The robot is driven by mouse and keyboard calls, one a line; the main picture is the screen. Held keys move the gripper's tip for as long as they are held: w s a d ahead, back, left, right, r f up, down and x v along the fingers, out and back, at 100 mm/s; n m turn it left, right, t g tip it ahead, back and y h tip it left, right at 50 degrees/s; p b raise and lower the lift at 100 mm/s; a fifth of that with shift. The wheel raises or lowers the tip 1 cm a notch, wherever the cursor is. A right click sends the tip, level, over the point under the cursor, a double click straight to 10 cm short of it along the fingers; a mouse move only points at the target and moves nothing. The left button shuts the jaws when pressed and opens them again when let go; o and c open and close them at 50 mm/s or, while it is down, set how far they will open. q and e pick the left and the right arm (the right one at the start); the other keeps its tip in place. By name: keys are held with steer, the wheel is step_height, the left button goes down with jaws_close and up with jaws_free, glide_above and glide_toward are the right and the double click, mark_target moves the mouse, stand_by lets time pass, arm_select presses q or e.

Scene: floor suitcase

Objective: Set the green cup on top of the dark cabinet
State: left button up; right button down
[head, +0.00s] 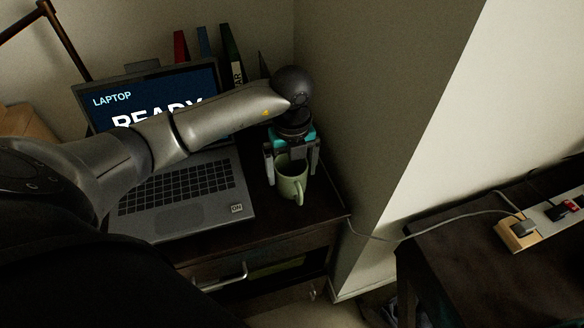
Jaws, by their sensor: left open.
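The green cup (293,187) stands upright on the dark cabinet (290,226), near its right front corner and right of the laptop. Its handle faces the front. My left gripper (290,168) points down over the cup with its jaws open, one finger on each side of the rim. I cannot tell whether the fingers touch the cup. My left arm crosses in front of the laptop and hides part of its screen and keyboard. My right gripper is not in view.
An open laptop (190,185) fills the cabinet top on the left. Several books (231,55) stand behind it. A wall is close on the right. A cabinet drawer with a handle (222,277) is at the front. A power strip (555,215) and cable lie on a dark table at right.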

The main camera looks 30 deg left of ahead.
arm_select(q)
step_height(320, 180, up, 12)
steer(key=p, duration=0.3)
steer(key=shift+r, duration=0.2)
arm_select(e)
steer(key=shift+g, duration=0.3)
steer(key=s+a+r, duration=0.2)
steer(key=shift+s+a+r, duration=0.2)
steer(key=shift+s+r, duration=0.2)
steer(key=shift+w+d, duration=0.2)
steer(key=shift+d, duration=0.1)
